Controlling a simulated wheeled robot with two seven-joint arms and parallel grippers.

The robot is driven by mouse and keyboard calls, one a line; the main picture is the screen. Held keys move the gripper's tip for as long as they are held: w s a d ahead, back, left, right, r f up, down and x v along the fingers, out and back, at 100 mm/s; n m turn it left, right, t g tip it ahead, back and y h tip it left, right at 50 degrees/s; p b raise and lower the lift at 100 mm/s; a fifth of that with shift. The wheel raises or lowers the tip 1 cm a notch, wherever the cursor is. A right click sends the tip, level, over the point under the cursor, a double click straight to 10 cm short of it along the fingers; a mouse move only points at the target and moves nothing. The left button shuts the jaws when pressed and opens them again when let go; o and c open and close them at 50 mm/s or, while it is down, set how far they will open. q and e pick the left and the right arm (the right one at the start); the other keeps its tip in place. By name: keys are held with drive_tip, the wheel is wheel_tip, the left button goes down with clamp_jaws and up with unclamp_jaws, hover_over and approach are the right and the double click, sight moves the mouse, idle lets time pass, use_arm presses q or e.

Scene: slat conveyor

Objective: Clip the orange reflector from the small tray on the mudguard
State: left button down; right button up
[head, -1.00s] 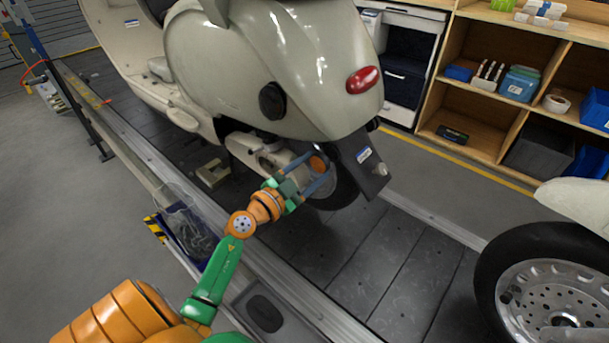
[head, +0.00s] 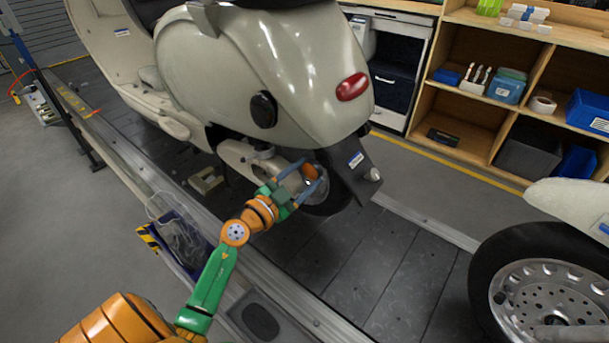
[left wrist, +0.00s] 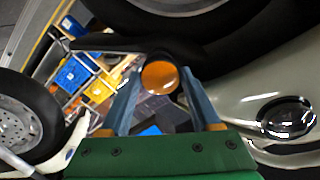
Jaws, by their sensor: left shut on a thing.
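The orange reflector (head: 310,172) is a small round disc between the fingertips of my left gripper (head: 312,180). It shows clearly in the left wrist view (left wrist: 160,77), with the blue fingers (left wrist: 158,96) shut on it from both sides. The dark mudguard (head: 357,172) hangs below the cream scooter's tail, with a small white and blue label on it. In the head view the reflector appears just left of the mudguard, in front of the rear wheel. I cannot tell whether they touch. My right gripper is out of view.
The cream scooter (head: 290,75) stands on the slat conveyor (head: 365,255). A blue tray with a clear bag (head: 182,240) sits at the conveyor's near edge. Another scooter's wheel (head: 545,290) is at right. Wooden shelves (head: 480,113) stand behind.

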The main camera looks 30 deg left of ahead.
sight(309, 171)
use_arm(q)
drive_tip(key=shift+w, duration=0.1)
drive_tip(key=shift+w+d, duration=0.1)
drive_tip(key=shift+w, duration=1.15)
drive_tip(key=shift+w, duration=0.2)
idle(0.4)
